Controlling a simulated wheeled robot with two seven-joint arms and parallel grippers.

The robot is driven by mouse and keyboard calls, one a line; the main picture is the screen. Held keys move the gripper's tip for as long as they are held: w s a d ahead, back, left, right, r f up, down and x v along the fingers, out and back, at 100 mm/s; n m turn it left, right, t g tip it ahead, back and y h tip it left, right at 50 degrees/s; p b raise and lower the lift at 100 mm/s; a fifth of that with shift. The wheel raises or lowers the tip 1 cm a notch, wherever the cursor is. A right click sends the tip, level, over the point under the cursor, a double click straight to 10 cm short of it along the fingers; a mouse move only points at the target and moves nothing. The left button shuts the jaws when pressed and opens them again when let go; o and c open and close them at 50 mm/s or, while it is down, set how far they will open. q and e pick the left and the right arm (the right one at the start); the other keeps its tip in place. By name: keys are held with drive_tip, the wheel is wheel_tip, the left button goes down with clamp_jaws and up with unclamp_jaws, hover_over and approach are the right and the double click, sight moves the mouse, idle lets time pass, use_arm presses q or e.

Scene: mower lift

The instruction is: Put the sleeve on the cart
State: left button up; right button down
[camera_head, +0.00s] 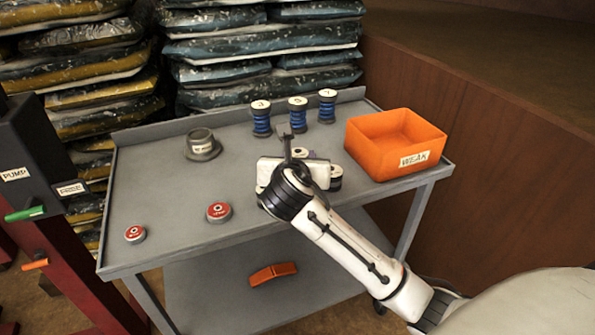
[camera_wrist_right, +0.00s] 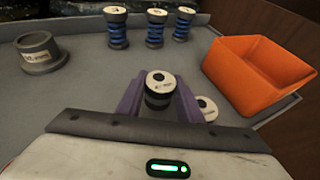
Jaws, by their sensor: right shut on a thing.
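The cart (camera_head: 165,235) is a grey table with a raised back edge and a lower shelf. A grey, hollow, flanged sleeve-like piece (camera_head: 202,146) stands upright on its top at the back left; it also shows in the wrist view (camera_wrist_right: 40,52), its label too small to read. My right gripper (camera_wrist_right: 160,97) is over the middle of the cart, shut on a short dark cylinder with a white labelled top (camera_wrist_right: 159,85). A similar white-topped cylinder (camera_wrist_right: 207,107) stands just right of the jaws. In the head view my wrist hides much of both. My left gripper is not in view.
Several blue numbered spools (camera_head: 297,117) stand along the back. An orange bin (camera_head: 395,145) marked WEAK sits at the right. Two red-topped discs (camera_head: 219,212) lie at the front left. An orange piece (camera_head: 272,273) is on the lower shelf. A pump stand (camera_head: 30,150) is at far left.

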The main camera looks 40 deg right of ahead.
wheel_tip(320, 180, down, 4)
drive_tip(key=shift+r+b, duration=0.2)
drive_tip(key=shift+b, duration=0.15)
drive_tip(key=c, duration=1.2)
unclamp_jaws()
drive_tip(key=shift+f, duration=0.1)
drive_tip(key=shift+s+a, duration=0.1)
drive_tip(key=p+v, duration=0.2)
drive_tip(key=v, duration=1)
